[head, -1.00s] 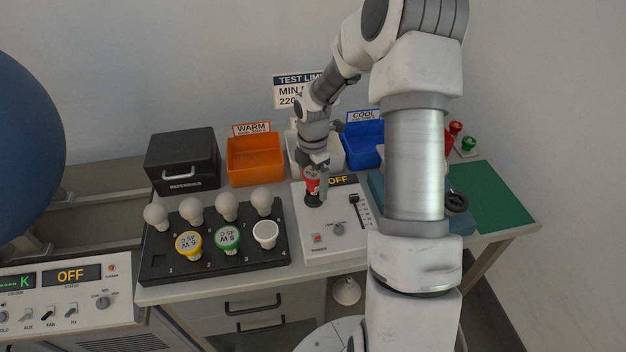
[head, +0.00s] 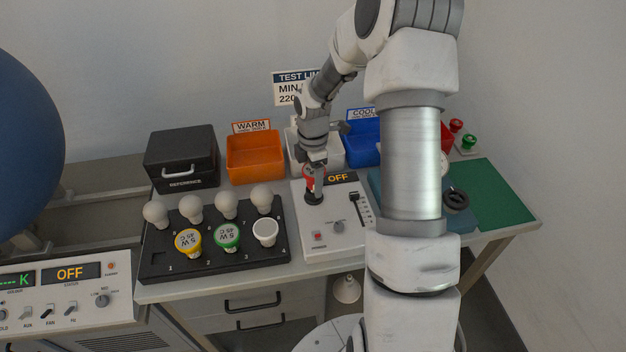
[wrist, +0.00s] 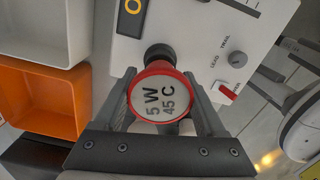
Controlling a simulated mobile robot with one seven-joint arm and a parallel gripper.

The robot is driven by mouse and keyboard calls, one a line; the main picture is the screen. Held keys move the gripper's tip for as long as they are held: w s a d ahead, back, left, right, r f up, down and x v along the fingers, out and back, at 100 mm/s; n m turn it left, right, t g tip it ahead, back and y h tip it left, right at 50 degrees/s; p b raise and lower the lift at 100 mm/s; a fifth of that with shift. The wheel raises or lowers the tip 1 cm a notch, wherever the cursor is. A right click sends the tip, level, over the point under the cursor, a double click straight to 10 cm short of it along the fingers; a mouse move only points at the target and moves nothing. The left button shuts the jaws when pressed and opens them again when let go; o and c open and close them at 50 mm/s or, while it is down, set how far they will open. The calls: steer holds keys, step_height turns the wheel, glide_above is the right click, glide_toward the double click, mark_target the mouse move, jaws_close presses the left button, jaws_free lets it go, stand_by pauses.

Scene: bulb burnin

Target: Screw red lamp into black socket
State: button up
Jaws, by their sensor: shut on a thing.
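The red lamp (wrist: 160,98) has a white face reading 5 W 45 C and fills the gap between my fingers in the wrist view. My gripper (head: 313,174) is shut on its red rim. The black socket (head: 313,198) stands on the white test panel (head: 325,222). In the head view the lamp (head: 308,172) is directly above the socket. In the wrist view the socket (wrist: 158,53) shows just past the lamp's edge. The lamp hides most of the join, so I cannot tell whether its thread is engaged.
The panel has a display reading OFF (head: 339,178), a slider, a knob and a red switch. A black rack (head: 215,262) with several lamps is at the left. Orange (head: 255,160) and blue (head: 362,140) bins stand behind. A green mat (head: 495,195) lies at the right.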

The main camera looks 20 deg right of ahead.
steer(key=m+b, duration=0.1)
steer(key=m, duration=0.4)
steer(key=shift+w+m, duration=0.1)
steer(key=shift+m, duration=0.2)
steer(key=m+b, duration=0.1)
steer(key=m, duration=0.4)
steer(key=shift+d, duration=0.15)
steer(key=m, duration=0.5)
steer(key=shift+m, duration=0.3)
steer(key=m, duration=0.4)
steer(key=shift+w, duration=0.1)
steer(key=o, duration=1.2)
steer(key=shift+o, duration=0.2)
